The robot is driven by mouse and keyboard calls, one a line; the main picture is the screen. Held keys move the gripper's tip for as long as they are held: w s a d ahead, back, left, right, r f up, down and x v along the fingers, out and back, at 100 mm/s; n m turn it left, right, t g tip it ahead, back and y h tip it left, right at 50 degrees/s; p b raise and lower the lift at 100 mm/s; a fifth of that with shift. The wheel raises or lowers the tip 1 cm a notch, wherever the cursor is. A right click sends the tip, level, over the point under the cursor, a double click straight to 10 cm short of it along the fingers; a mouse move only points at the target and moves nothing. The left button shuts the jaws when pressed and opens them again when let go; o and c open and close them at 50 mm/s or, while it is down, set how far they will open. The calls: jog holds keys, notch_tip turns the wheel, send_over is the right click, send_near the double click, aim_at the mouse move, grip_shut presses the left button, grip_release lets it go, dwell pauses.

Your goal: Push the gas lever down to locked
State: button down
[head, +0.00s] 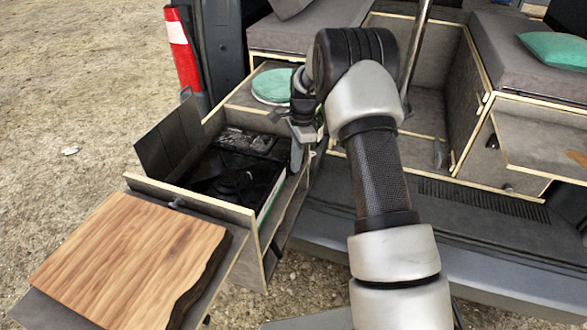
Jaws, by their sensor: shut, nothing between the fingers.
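My gripper (297,160) is at the right rim of the pulled-out drawer, pointing down, with its fingers shut and nothing seen between them. The drawer (190,194) holds a black stove (235,175) with dark grates. I cannot pick out the gas lever with certainty; it may be hidden behind my gripper or be too small to tell, so its position cannot be read. Whether the gripper touches the drawer wall cannot be told.
A wooden board (125,262) lies on a shelf in front of the drawer. A dark folding panel (168,140) stands at its left. A green round lid (273,86) lies behind. A red and white post (181,60) stands at the back left. Open gravel (70,100) lies left.

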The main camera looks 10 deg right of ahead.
jog(key=shift+w+d+r, duration=0.1)
jog(key=shift+d+r, duration=0.15)
jog(key=shift+d, duration=0.05)
jog(key=shift+w+d+r+p, duration=0.1)
jog(key=shift+d+r+p, duration=0.15)
jog(key=shift+d, duration=0.35)
jog(key=shift+w+d+r+p, duration=0.1)
jog(key=shift+d+r+p, duration=0.1)
jog(key=shift+d, duration=0.4)
notch_tip(320, 180, up, 17)
jog(key=d+p, duration=0.1)
jog(key=shift+d, duration=0.35)
jog(key=shift+w+r, duration=0.1)
